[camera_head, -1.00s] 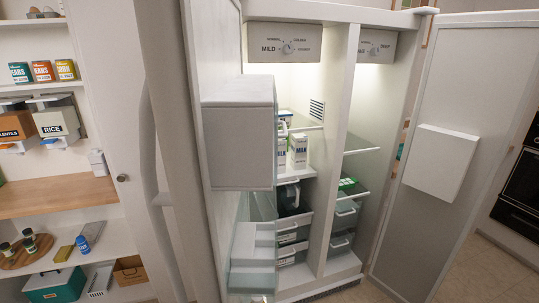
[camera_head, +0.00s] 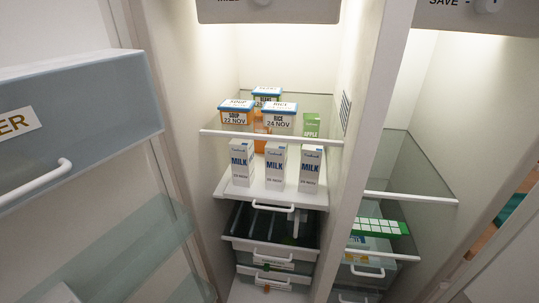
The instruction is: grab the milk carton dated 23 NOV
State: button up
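Three white milk cartons with blue MILK lettering stand upright in a row on a white pull-out shelf (camera_head: 262,193) in the left compartment of the open fridge: a left carton (camera_head: 241,163), a middle carton (camera_head: 275,167) and a right carton (camera_head: 311,170). Each has small date print low on its front, too small to read surely, so I cannot tell which is 23 NOV. They sit below the front edge of a glass shelf. My gripper is not in view.
Blue-lidded tubs marked SOUP 22 NOV (camera_head: 236,112) and RICE 24 NOV (camera_head: 279,118) and a green APPLE carton (camera_head: 311,125) are behind and above. A divider (camera_head: 365,130) stands right, drawers (camera_head: 268,250) below. The open door with bins (camera_head: 75,130) fills the left.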

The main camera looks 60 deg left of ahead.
aim_at(241, 150)
jog(key=i, duration=0.15)
jog(key=u, duration=1.75)
jog(key=i, duration=0.75)
jog(key=u, duration=2.15)
